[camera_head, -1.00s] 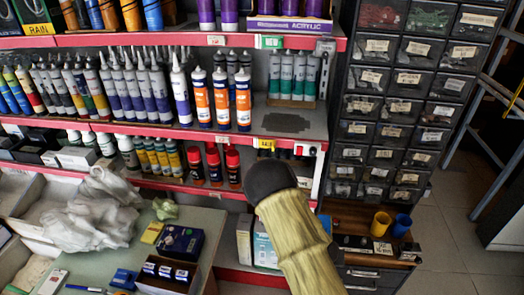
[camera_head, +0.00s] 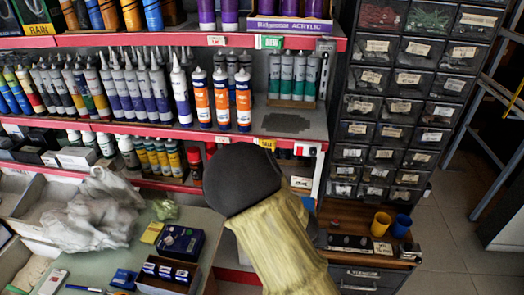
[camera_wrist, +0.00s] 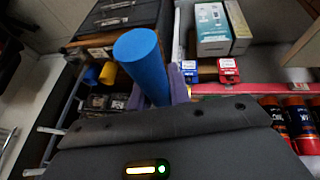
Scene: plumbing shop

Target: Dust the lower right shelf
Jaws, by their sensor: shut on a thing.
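My gripper (camera_head: 245,178) shows in the head view as a dark rounded body in front of the right end of the shelf unit; its fingers are hidden there. In the wrist view, a thick blue cylinder (camera_wrist: 143,62), seemingly a duster handle, sticks up beyond my gripper's dark housing, with a bit of purple (camera_wrist: 179,84) beside it. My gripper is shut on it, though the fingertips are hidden. In the wrist view, a red-edged lower shelf (camera_wrist: 262,89) bears small boxes. A dark patch (camera_head: 286,124) lies on the right of the shelf above.
Red-capped bottles (camera_head: 195,166) stand partly behind my gripper. A counter (camera_head: 65,262) with boxes is at the lower left.

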